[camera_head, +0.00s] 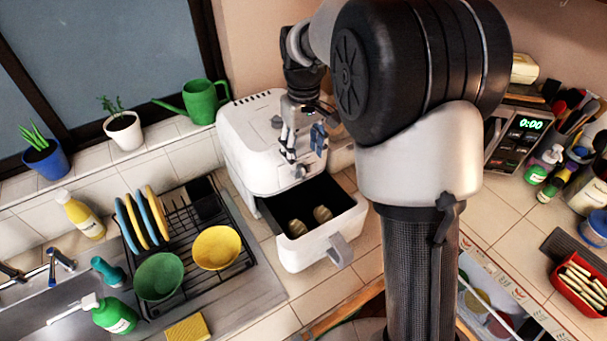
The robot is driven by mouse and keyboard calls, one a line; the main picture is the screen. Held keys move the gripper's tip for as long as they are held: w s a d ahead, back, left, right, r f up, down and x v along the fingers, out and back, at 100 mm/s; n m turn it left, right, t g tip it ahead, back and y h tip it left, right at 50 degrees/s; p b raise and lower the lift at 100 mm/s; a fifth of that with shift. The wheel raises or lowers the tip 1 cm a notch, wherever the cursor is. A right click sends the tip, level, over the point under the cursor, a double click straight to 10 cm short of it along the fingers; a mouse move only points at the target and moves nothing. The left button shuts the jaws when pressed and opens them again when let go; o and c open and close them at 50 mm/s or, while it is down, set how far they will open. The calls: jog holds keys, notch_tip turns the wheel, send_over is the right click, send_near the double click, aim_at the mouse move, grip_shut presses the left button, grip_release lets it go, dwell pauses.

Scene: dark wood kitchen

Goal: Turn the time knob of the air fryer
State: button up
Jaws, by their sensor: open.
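The white air fryer (249,150) stands on the tiled counter at the picture's centre. Its drawer (305,253) is pulled out, with two brownish food pieces (309,221) inside and a grey handle (340,250) at the front. My gripper (294,168) points down in front of the air fryer's upper front face, above the open drawer. Its fingers are apart and nothing shows between them. A small grey round knob (300,171) seems to show right by the fingertips. I cannot tell whether they touch it.
A dish rack (262,285) with plates, a green bowl (158,276) and a yellow bowl (216,247) stands left of the drawer. A microwave (513,137) is at right. My arm covers the middle right.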

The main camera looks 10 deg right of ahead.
aim_at(304, 171)
notch_tip(304, 171, down, 8)
jog(key=shift+r+b, duration=0.1)
jog(key=shift+b, duration=0.6)
jog(key=shift+c, duration=0.2)
jog(key=c, duration=1)
